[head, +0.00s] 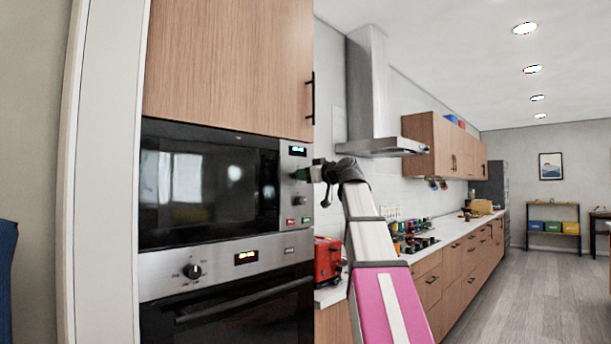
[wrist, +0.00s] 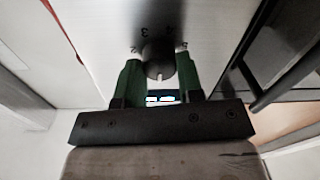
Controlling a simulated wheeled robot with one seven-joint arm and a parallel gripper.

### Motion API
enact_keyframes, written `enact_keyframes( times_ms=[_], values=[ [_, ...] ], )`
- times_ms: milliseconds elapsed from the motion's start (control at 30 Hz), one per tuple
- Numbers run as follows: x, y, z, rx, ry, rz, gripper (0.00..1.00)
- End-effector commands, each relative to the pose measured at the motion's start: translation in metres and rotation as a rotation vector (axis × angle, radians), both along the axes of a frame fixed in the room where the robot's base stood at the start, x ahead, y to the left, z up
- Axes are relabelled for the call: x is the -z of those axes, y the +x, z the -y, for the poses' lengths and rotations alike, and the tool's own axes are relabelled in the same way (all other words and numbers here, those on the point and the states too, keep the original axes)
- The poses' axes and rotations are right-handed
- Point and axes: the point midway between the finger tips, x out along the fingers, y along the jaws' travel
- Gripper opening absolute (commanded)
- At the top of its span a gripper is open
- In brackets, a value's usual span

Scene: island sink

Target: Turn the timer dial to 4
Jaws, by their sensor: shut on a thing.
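The timer dial (wrist: 158,60) is a dark round knob on the pale control panel of the built-in microwave (head: 215,185). My gripper (wrist: 159,66) has its two green fingers on either side of the dial and is shut on it. In the wrist view, the digits 2, 3, 4 and 5 show above the dial, partly tilted. A small white mark on the dial sits at its lower edge, on the display's side. In the head view, my gripper (head: 301,174) is at the upper part of the panel and hides the dial.
A lit display (head: 298,151) sits just above my gripper in the head view. A second knob (head: 300,201) and red and green buttons lie below. An oven with its own knob (head: 193,271) is underneath. A red appliance (head: 327,260) stands on the counter to the right.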

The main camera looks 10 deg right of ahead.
Motion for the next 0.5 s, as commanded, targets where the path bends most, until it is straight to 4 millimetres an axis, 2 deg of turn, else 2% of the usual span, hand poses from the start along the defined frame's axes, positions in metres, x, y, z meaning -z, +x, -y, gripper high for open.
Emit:
enact_keyframes(
  times_ms=[267, 500],
  values=[
    [0.0005, -0.0002, 0.0003, -0.001, 0.108, -0.079, 0.1],
    [0.0008, 0.0, 0.0007, -0.001, 0.279, -0.204, 0.11]
  ],
)
